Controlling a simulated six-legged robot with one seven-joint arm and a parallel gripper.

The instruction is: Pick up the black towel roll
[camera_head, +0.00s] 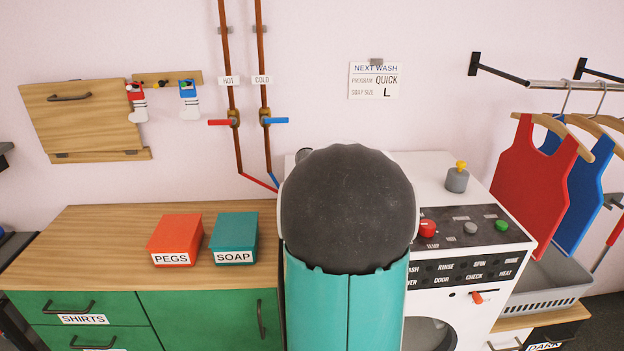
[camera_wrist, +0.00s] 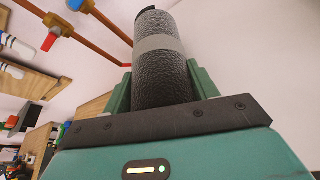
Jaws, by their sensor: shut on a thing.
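The black towel roll (camera_wrist: 160,82) fills the upper middle of the wrist view. It is dark and rough, with a grey band (camera_wrist: 158,43) around it. My gripper (camera_wrist: 160,88) is shut on it, one green finger on each side. The roll's far end points away from the gripper, against the pale wall. In the head view my arm stands large in the middle, and I cannot make out the gripper or tell the roll there.
A wooden counter (camera_head: 95,230) holds an orange PEGS box (camera_head: 175,234) and a teal SOAP box (camera_head: 233,233). A white washing machine (camera_head: 468,255) stands right of my arm. Copper pipes with taps (camera_head: 235,118) run down the wall. Red and blue vests (camera_head: 533,175) hang at right.

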